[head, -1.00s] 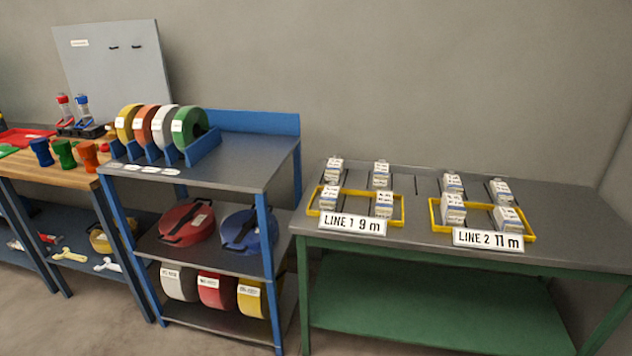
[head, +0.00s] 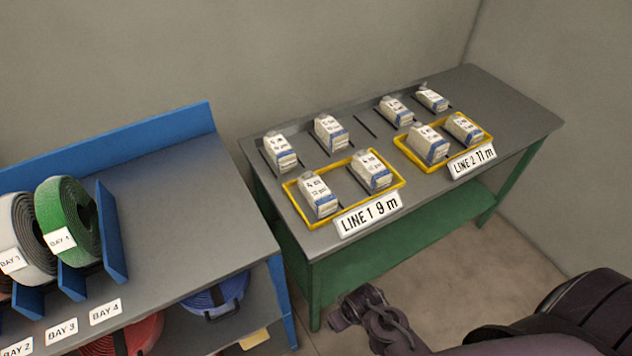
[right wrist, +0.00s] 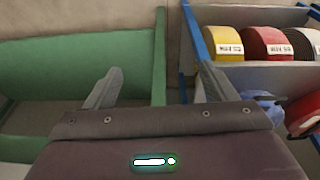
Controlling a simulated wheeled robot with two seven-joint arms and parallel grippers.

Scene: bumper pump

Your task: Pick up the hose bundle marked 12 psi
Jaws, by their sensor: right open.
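Several coiled hoses stand or lie on the blue shelf unit: a green coil (head: 68,222) and a white coil (head: 30,232) on top, a blue coil (head: 217,296) and a red coil (head: 125,337) below. Several white and blue labelled packs, such as one in the LINE 1 frame (head: 319,197), stand on the grey-topped table. I cannot surely read 12 psi on any label. My left gripper is out of view.
The table (head: 228,198) has yellow frames with signs LINE 1 9 m (head: 368,214) and LINE 2 11 m (head: 474,162). Blue dividers (head: 112,232) separate the coils on the shelf unit. Floor is clear right of the table (head: 520,245).

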